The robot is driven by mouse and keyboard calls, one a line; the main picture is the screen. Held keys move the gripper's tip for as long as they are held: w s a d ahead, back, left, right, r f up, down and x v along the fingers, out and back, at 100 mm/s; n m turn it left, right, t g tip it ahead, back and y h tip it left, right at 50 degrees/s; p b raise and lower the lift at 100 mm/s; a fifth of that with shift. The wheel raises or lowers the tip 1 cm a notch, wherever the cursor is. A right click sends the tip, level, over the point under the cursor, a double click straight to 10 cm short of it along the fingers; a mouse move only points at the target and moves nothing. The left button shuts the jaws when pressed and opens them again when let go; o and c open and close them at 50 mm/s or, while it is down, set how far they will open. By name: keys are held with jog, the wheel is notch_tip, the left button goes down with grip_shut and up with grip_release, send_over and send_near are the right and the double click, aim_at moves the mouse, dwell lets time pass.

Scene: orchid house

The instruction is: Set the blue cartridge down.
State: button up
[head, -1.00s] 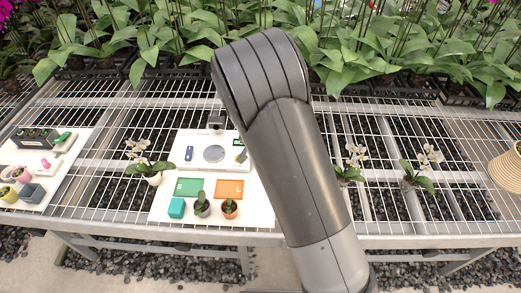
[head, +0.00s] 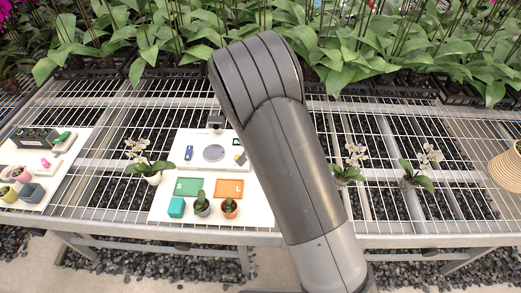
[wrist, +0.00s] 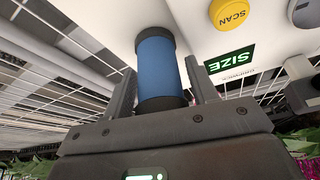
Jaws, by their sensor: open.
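The blue cartridge (wrist: 160,68) has a blue body and dark end caps. In the wrist view it is between the two fingers of my gripper (wrist: 159,66). The fingers are open on either side of it, with a narrow gap visible at the right finger. One dark cap is by the palm, and the other end points at a pale surface; I cannot tell whether it touches. In the head view my gripper is hidden behind my arm. A small blue object with dark ends (head: 189,153) shows there on the white board (head: 160,208); I cannot tell whether it is the same cartridge.
A yellow SCAN button (wrist: 230,13) and a green SIZE sign (wrist: 231,59) are near the cartridge. Green (head: 188,187) and orange (head: 229,189) mats, a teal cube (head: 176,207) and two small potted plants are on the board. A potted orchid (head: 153,172) stands to its left.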

jog(key=s+d+r+y, duration=0.1)
jog(key=s+d+r, duration=0.25)
jog(key=r, duration=0.55)
jog(key=s+d+r, duration=0.2)
jog(key=s+r, duration=0.3)
jog(key=r, duration=0.4)
jog(key=s+d+r+n, duration=0.1)
jog(key=s+d+r, duration=0.3)
jog(key=s, duration=0.3)
jog(key=s+d+r, duration=0.4)
jog(key=s, duration=0.4)
jog(key=s+d+r+n+t, duration=0.1)
jog(key=s+d+r, duration=0.3)
jog(key=s, duration=0.3)
jog(key=shift+s+d+r+n, duration=0.25)
jog(key=shift+d+r+n, duration=0.05)
jog(key=shift+r, duration=0.2)
